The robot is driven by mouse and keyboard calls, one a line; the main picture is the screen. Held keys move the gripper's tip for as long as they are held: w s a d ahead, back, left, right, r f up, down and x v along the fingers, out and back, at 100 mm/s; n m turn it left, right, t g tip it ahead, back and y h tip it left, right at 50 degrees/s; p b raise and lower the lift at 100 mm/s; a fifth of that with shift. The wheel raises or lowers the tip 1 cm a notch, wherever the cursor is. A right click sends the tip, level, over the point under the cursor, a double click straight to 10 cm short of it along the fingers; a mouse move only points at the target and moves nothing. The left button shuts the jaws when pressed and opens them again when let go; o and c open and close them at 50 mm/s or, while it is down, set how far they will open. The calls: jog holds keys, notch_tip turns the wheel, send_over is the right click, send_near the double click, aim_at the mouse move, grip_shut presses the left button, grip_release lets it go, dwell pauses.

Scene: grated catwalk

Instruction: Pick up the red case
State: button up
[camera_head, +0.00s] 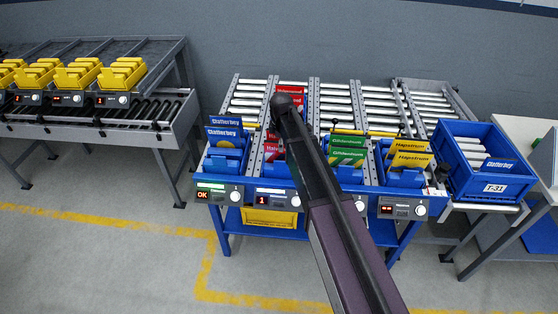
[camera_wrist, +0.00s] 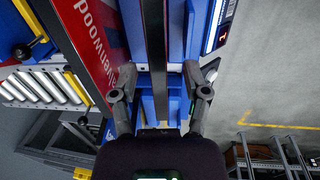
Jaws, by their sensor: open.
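Red cases with white lettering stand in the second lane of the blue rack. In the head view a front red case (camera_head: 272,152) is mostly hidden behind my arm, and another red case (camera_head: 291,88) shows farther up the lane. In the wrist view a large red case (camera_wrist: 88,45) with white lettering fills the upper left. My gripper (camera_wrist: 160,78) is open, its two fingers apart over a blue holder (camera_wrist: 132,25) with a dark strip running between them. The red case lies left of the fingers there. I cannot tell whether they touch it. The head view hides my gripper.
Neighbouring lanes hold blue cases (camera_head: 224,132), green cases (camera_head: 347,148) and yellow cases (camera_head: 410,152). A blue crate (camera_head: 486,188) marked T-31 stands at the right. A yellow bin (camera_head: 270,218) sits below the rack. Another conveyor (camera_head: 90,125) stands left, with open floor between.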

jog(key=b, duration=0.4)
send_over(282, 159)
jog(key=shift+f, duration=2.05)
grip_shut()
